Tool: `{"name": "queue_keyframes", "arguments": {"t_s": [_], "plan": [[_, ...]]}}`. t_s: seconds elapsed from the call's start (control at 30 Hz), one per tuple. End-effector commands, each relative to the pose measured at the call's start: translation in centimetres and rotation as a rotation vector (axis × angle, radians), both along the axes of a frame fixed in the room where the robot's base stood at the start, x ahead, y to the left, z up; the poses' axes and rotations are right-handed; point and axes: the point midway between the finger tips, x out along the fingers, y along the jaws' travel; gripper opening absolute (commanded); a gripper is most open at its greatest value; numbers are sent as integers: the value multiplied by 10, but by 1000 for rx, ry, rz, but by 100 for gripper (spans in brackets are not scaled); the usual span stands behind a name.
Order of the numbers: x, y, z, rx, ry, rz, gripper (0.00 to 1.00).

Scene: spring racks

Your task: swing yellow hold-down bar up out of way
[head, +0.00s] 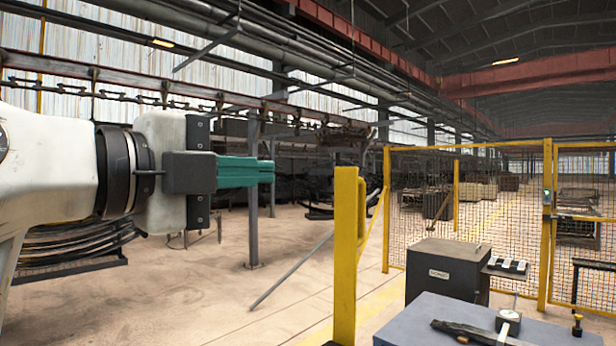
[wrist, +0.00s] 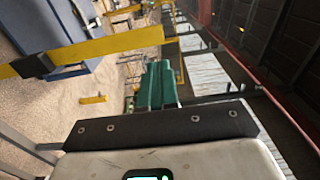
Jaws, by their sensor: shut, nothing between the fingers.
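A broad yellow bar (head: 345,265) stands upright just right of centre in the head view, with a slim grip-like piece along its upper right side. I take it for the hold-down bar; its lower end is cut off by the picture edge. In the wrist view a yellow bar (wrist: 110,45), seemingly the same one, crosses the upper left with a dark block on it. My gripper (head: 272,170) points right toward the bar, with a visible gap. Its teal fingers are together and empty, and they also show in the wrist view (wrist: 160,70).
A grey-topped table (head: 400,328) at the lower right bears a dark strip and a dial gauge (head: 508,322). A dark box (head: 446,270) stands behind it. A yellow-framed mesh fence (head: 470,200) closes off the right. Open floor lies below my gripper.

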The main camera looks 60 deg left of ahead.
Motion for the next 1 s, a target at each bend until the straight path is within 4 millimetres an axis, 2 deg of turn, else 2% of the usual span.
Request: {"name": "queue_keyframes", "arguments": {"t_s": [0.6,0.8,1.0], "plan": [[106,33,1,-5,4,-1,0],[124,39,-1,-5,3,0,0],[128,40,-2,-5,3,0,0]]}}
